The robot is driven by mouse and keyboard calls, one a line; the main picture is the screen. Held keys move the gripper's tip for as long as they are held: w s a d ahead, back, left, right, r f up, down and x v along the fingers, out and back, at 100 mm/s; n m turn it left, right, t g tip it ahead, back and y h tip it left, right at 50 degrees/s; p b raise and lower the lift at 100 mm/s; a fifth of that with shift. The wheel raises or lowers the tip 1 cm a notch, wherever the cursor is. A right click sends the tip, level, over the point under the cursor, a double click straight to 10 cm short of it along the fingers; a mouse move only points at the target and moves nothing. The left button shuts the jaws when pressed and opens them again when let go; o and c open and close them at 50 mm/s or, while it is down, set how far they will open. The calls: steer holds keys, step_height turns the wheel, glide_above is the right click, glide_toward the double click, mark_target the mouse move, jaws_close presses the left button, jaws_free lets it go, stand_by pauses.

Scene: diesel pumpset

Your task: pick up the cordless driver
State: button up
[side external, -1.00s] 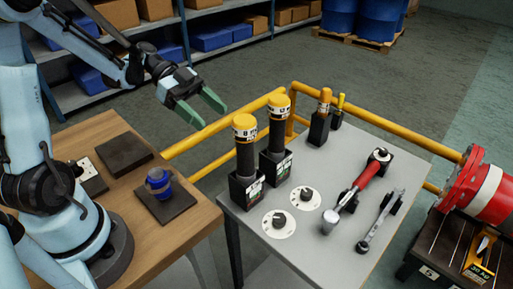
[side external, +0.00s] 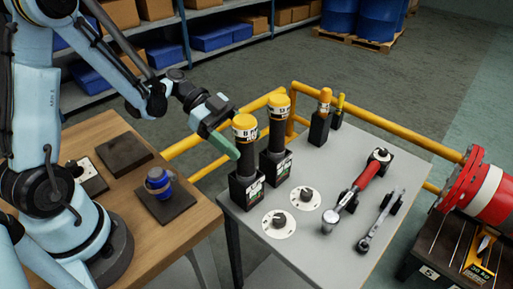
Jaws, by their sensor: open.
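Two upright black tools with yellow caps stand in black holders on the grey table. The nearer left one (side external: 245,155) is marked 8, and the farther right one (side external: 277,132) is marked 13. They look like cordless drivers, but I cannot tell which one the task means. My gripper (side external: 228,134) has green fingers and is open, with nothing seen between them. It is at cap height, just left of the nearer tool. One fingertip shows beside that tool's upper shaft; I cannot tell whether it touches.
Two round dials (side external: 279,223) sit in front of the holders. A red-handled tool (side external: 355,190) and a wrench (side external: 380,220) lie to the right. A yellow rail (side external: 385,147) runs behind the table. A blue-banded cylinder (side external: 159,183) stands on the wooden bench (side external: 120,217).

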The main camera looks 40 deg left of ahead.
steer(key=shift+x, duration=0.85)
steer(key=shift+c, duration=0.2)
jaws_close()
